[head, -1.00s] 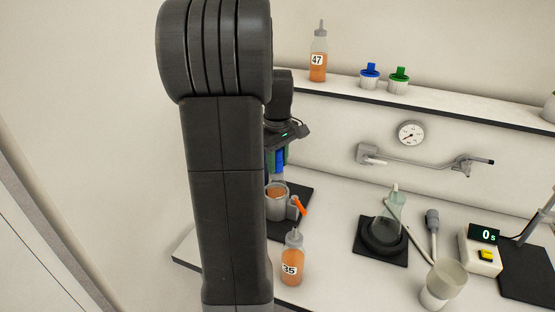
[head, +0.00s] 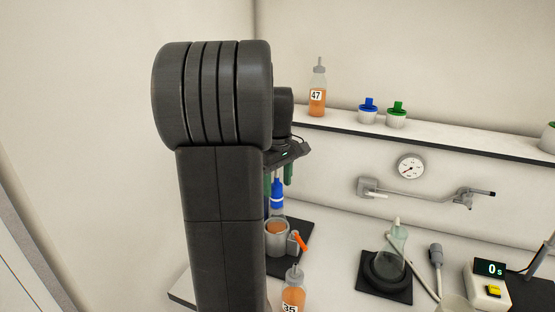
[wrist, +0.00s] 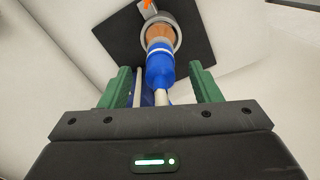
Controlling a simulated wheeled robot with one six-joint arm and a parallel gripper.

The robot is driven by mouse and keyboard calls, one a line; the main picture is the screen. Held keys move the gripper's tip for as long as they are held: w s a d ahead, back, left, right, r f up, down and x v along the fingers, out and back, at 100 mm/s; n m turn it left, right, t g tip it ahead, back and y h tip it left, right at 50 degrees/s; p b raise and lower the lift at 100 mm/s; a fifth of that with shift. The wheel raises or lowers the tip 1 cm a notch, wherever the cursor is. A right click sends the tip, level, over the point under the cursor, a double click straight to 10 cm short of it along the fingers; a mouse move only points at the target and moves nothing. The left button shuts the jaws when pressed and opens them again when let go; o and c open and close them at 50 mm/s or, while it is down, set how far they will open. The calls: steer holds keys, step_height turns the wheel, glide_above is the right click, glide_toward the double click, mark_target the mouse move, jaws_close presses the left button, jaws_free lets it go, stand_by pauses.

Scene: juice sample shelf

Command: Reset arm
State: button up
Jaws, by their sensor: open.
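My gripper (wrist: 163,88) is open, with its green fingers apart on either side of a blue-topped piece (wrist: 160,66) in the wrist view. In the head view my gripper (head: 279,178) is above that blue piece (head: 277,193), which stands upright in a grey cup (head: 277,241) of orange liquid. The cup has an orange lever at its side and sits on a black mat (head: 299,238). My arm hides part of the blue objects behind it.
A bottle labelled 35 (head: 293,295) stands in front of the cup. A shelf above holds a bottle labelled 47 (head: 317,95), a blue-topped pot (head: 368,112) and a green-topped pot (head: 397,115). A flask (head: 391,258) and a timer (head: 487,285) stand to the right.

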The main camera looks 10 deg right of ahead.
mark_target(277, 184)
step_height(277, 184, up, 9)
steer(key=shift+r, duration=0.15)
stand_by(0.4)
step_height(277, 184, down, 14)
steer(key=shift+r, duration=0.15)
steer(key=shift+r+p, duration=0.15)
steer(key=shift+p, duration=0.2)
steer(key=shift+r, duration=0.15)
